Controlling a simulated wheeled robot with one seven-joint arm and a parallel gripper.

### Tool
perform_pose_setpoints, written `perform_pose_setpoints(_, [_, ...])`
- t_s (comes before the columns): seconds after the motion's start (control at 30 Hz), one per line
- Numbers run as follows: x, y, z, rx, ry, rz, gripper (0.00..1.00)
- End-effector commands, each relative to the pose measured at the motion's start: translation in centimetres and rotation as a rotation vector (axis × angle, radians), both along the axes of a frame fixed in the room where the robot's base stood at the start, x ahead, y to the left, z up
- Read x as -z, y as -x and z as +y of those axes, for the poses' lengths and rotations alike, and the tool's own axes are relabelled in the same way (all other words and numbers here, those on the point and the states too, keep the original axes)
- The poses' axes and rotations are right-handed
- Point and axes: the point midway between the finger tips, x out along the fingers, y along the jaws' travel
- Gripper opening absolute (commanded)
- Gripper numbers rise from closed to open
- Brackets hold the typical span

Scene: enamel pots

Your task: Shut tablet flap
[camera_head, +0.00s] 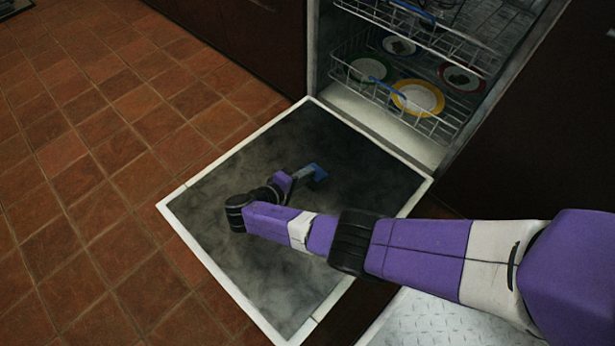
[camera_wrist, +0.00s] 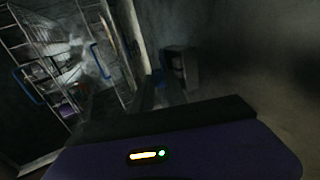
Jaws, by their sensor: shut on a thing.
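The dishwasher door (camera_head: 280,290) lies open and flat, its dark inner face up. My gripper (camera_head: 312,172) is low over the middle of this face, at a small blue part there. In the wrist view my gripper's fingers (camera_wrist: 163,92) are dim and bluish. Just beyond them stands a small grey box-like part with a dark recess (camera_wrist: 181,68), which looks like the tablet dispenser. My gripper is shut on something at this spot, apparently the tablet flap. The flap's outline and its angle cannot be made out.
The lower rack (camera_head: 405,90) holds several plates and sits inside the tub behind the door. The upper rack (camera_head: 450,40) is above it, partly pulled forward. The tiled floor (camera_head: 90,200) left of the door is clear. Dark cabinet fronts flank the dishwasher.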

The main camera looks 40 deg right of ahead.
Motion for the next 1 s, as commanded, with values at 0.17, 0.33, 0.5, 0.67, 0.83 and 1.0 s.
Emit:
perform_pose_setpoints(0.17, [0.7, -0.1, 0.18, 0.0, 0.068, -0.002, 0.0])
perform_pose_setpoints(0.33, [0.87, -0.03, 0.28, 0.002, 0.107, -0.003, 0.0])
perform_pose_setpoints(0.5, [0.92, -0.02, 0.34, 0.002, 0.125, -0.004, 0.0])
perform_pose_setpoints(0.67, [0.93, 0.05, 0.29, 0.004, 0.131, -0.004, 0.0])
perform_pose_setpoints(0.83, [0.92, 0.06, 0.27, 0.004, 0.13, -0.004, 0.0])
perform_pose_setpoints(1.0, [0.93, 0.06, 0.27, 0.004, 0.13, -0.003, 0.28])
